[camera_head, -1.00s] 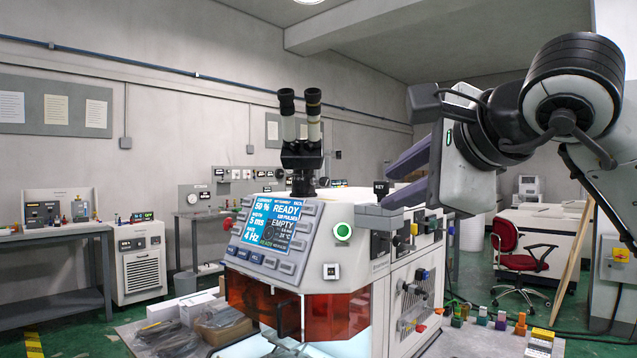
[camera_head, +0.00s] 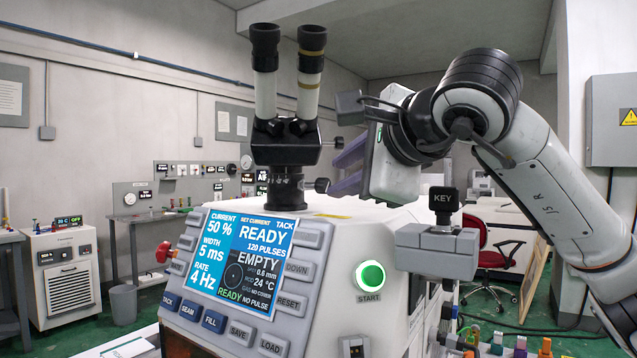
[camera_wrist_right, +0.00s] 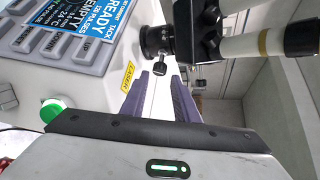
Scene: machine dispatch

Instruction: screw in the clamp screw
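The clamp screw (camera_head: 321,185) is a small black thumb screw sticking out to the right from the microscope's black column (camera_head: 286,190). It also shows in the right wrist view (camera_wrist_right: 160,68), with its shank in the column. My right gripper (camera_head: 335,176) is open, with two purple fingers pointing left at the screw. In the right wrist view its fingers (camera_wrist_right: 159,76) lie apart on either side of the screw's line, with the knob near the tips. I see no grip on it, and cannot tell whether a finger touches. My left gripper is out of view.
The machine's display (camera_head: 240,255) reads READY. A KEY switch (camera_head: 444,200) and green START button (camera_head: 370,275) are in front. A red chair (camera_head: 490,250) is behind.

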